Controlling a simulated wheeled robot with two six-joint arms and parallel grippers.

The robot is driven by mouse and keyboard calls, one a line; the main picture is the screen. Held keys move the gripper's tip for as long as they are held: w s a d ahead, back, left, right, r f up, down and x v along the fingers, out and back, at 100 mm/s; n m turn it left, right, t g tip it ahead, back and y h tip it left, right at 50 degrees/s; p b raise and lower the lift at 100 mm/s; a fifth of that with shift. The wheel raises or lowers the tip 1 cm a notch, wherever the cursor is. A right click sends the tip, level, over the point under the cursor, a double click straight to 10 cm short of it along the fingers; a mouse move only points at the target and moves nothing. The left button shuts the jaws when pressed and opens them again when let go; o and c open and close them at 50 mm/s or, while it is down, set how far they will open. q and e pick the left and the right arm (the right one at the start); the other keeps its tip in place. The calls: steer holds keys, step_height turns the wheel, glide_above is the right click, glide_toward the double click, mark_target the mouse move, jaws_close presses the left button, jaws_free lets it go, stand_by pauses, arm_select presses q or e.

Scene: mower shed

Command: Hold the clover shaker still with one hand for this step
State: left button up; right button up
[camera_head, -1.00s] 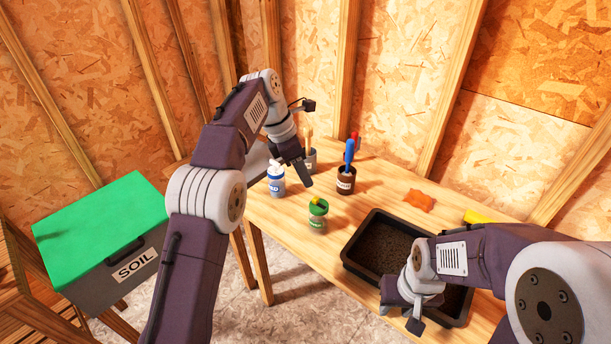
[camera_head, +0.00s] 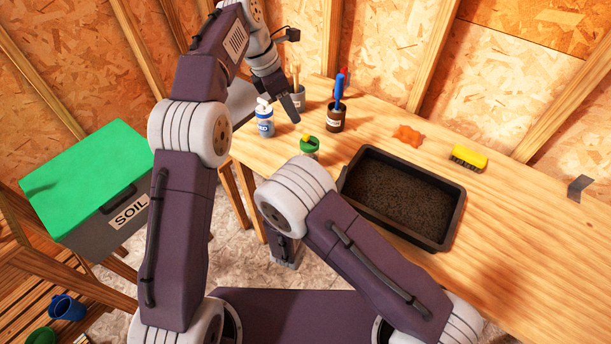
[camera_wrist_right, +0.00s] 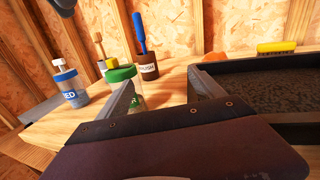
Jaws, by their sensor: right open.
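The clover shaker, as I take it, is a small jar with a green lid and yellow top (camera_head: 309,147). It stands upright on the wooden table, its lower part hidden by my right arm in the head view. In the right wrist view its green lid (camera_wrist_right: 121,74) shows beyond my right gripper (camera_wrist_right: 165,82), which is open. The left finger covers part of the jar; I see no contact for certain. My left gripper (camera_head: 291,108) hangs over the table between the white-and-blue bottle and the brown cup; its jaw opening is unclear.
A black soil tray (camera_head: 452,215) lies to the right. An orange item (camera_head: 408,135) and yellow brush (camera_head: 468,157) lie behind it.

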mark_target(309, 153)
steer(key=a+f+y, duration=0.1)
steer(key=a, duration=0.1)
steer(key=a+f+n+y, duration=0.1)
steer(key=y, duration=0.1)
steer(key=a+f+n+y, duration=0.1)
steer(key=a, duration=0.1)
steer(key=shift+a+t, duration=0.3)
steer(key=shift+t, duration=0.1)
steer(key=w, duration=0.3)
steer(key=w+d, duration=0.1)
steer(key=w, duration=0.5)
steer(key=shift+d, duration=0.15)
steer(key=c, duration=1.5)
steer(key=shift+c, duration=0.3)
